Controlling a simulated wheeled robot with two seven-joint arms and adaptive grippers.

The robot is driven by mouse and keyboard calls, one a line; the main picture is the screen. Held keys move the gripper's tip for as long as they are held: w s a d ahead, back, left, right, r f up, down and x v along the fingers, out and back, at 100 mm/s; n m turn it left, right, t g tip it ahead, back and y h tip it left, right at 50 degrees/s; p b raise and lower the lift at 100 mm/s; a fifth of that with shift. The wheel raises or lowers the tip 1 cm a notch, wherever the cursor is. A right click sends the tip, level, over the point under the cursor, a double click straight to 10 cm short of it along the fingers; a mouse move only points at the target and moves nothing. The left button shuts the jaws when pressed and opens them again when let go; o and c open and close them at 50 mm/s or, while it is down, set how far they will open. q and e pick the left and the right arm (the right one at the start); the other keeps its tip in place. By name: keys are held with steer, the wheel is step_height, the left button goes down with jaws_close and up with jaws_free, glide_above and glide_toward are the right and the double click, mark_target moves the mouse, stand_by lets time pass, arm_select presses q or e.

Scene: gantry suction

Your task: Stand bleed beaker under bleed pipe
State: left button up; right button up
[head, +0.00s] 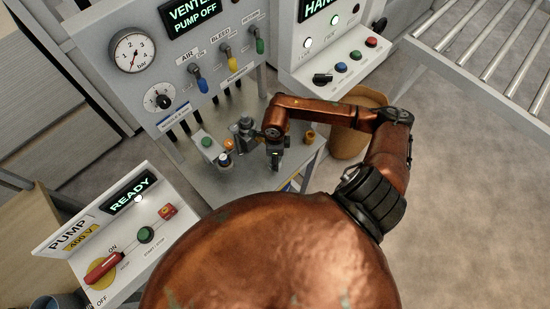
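My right gripper (276,162) reaches in from the right over the small grey table below the valve panel. It points down, and its fingers are small and dark, so I cannot tell whether they are open or shut or hold anything. The BLEED valve with a yellow handle (233,65) is on the panel above. Several dark pipe ends hang below the panel, and I cannot tell which is the bleed pipe. No beaker is clearly recognisable; a small white-and-dark cup-like item (224,160) stands on the table left of the gripper. My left gripper is out of view.
Near the gripper are a grey metal fitting (245,132), a green-button box (207,145) and a small brass-coloured item (309,137). A tan bin (347,145) stands right of the table. The pump panel (112,235) is at lower left, a roller conveyor (490,52) at upper right.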

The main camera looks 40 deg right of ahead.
steer(key=shift+o, duration=0.9)
steer(key=shift+r, duration=0.1)
steer(key=shift+r, duration=0.35)
step_height(320, 180, up, 11)
steer(key=shift+r, duration=0.2)
steer(key=shift+c, duration=0.4)
